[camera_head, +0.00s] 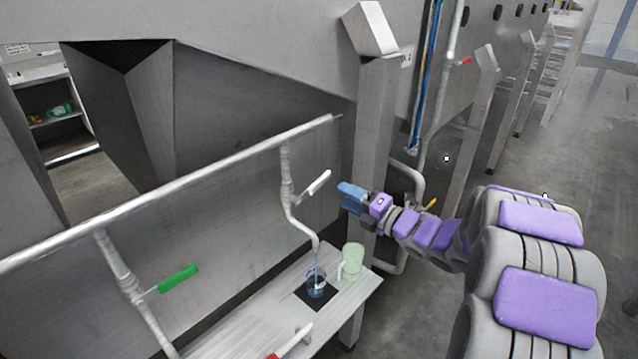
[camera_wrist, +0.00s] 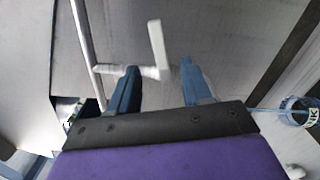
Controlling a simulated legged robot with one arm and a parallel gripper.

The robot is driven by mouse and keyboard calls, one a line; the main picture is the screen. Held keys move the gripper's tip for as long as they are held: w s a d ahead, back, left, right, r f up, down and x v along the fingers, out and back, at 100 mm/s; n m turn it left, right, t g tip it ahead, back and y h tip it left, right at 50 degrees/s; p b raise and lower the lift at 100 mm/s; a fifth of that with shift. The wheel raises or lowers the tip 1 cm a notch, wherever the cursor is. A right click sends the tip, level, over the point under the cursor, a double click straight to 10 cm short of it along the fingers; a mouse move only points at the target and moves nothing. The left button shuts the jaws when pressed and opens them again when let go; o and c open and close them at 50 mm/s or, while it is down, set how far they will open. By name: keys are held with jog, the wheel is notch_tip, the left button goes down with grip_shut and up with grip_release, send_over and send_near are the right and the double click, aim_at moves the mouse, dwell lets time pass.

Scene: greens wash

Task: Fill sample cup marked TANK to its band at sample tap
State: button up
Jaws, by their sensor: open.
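The clear bluish sample cup (camera_head: 316,285) stands upright on a black square pad under the spout of the white-handled tap (camera_head: 318,183). In the wrist view the cup (camera_wrist: 300,112) shows at the right edge with part of a label, the letters NK readable. A thin bluish line, looking like water, runs from the spout into the cup. Its level and band are too small to tell. My gripper (camera_head: 352,197) is open just right of the tap handle. In the wrist view the white handle (camera_wrist: 156,40) shows between and beyond the open fingers (camera_wrist: 158,72); contact cannot be told.
A green-tinted jug (camera_head: 352,261) stands right of the cup near the shelf's (camera_head: 240,335) end. A green-handled tap (camera_head: 178,278) is at left, and a red-tipped handle (camera_head: 290,343) shows in front. A steel post (camera_head: 372,130) rises behind my gripper. Floor at right is clear.

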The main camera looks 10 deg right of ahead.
aim_at(323, 183)
jog(key=b+x, duration=0.1)
jog(key=x, duration=0.7)
jog(key=shift+w, duration=0.35)
jog(key=shift+w+a, duration=0.5)
jog(key=shift+w, duration=0.05)
jog(key=shift+d, duration=0.15)
jog(key=shift+c, duration=0.7)
grip_shut()
